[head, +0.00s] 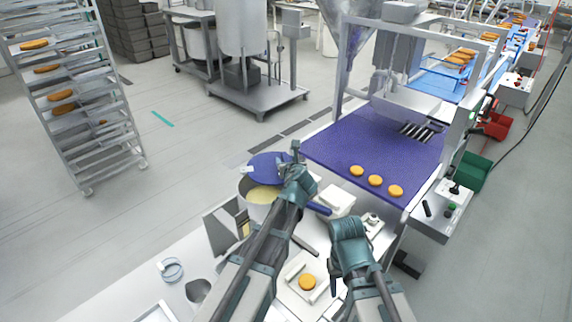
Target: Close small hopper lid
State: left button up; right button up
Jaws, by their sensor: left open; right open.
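The small hopper (246,190) is a pale round tub holding yellow material, just left of my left forearm. Its blue lid (266,162) stands raised at the far side of the rim, leaving the yellow contents showing. My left gripper (295,152) is open at the right edge of the lid; I cannot tell whether it touches it. My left wrist and forearm hide the right side of the hopper. My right gripper (336,286) is open, low over the bench, right of an orange round (307,282) on a small white tray (293,271).
A purple conveyor belt (340,150) with several orange rounds lies right of the hopper. A white box (338,200) and a blue handle-like piece (318,208) are near my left wrist. A clear ring-like item (171,269) lies at the bench's left. A rack (75,100) stands far left.

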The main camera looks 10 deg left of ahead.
pick_arm(q)
jog(key=shift+x, duration=0.8)
grip_shut()
dwell(1.0)
